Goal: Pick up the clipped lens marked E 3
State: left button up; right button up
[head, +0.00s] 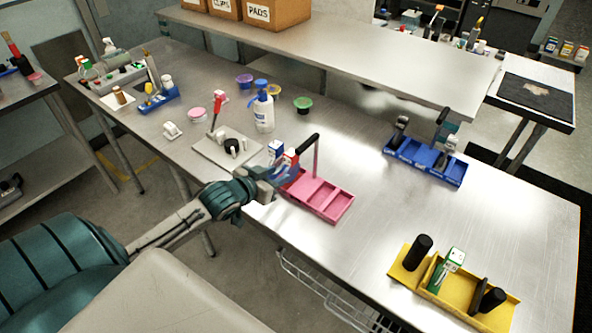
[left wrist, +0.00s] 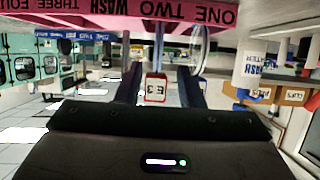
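The piece marked E 3 (left wrist: 156,88) shows in the left wrist view as a small white label with a red border, upside down, between my left gripper's two dark fingers (left wrist: 160,88). Gaps show on both sides of the label, so the fingers look open around it. A grey upright part runs from the label towards the pink tray (left wrist: 110,22). In the head view my left gripper (head: 284,174) is at the near left end of the pink tray (head: 330,205). The lens itself cannot be made out clearly there. My right gripper is not in view.
A black-handled pink post (head: 316,158) rises beside the gripper. A blue rack (head: 425,162) and a yellow tray (head: 450,292) are to the right. The table between these is clear.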

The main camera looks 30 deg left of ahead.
aim_at(299, 166)
pick_arm(q)
jog(key=shift+x, duration=1.05)
jog(key=shift+w+a+f, duration=0.1)
jog(key=shift+w, duration=0.25)
jog(key=shift+w+p, duration=0.3)
jog(key=shift+p, duration=0.2)
jog(key=x, duration=0.1)
jog(key=p+x, duration=0.1)
jog(key=x, duration=0.1)
jog(key=shift+d+f, duration=0.1)
jog(key=shift+d, duration=0.25)
jog(key=shift+w+f, duration=0.25)
jog(key=shift+w, duration=0.1)
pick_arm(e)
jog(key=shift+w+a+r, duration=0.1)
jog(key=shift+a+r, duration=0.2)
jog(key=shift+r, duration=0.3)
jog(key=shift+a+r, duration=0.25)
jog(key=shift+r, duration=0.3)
pick_arm(q)
grip_shut()
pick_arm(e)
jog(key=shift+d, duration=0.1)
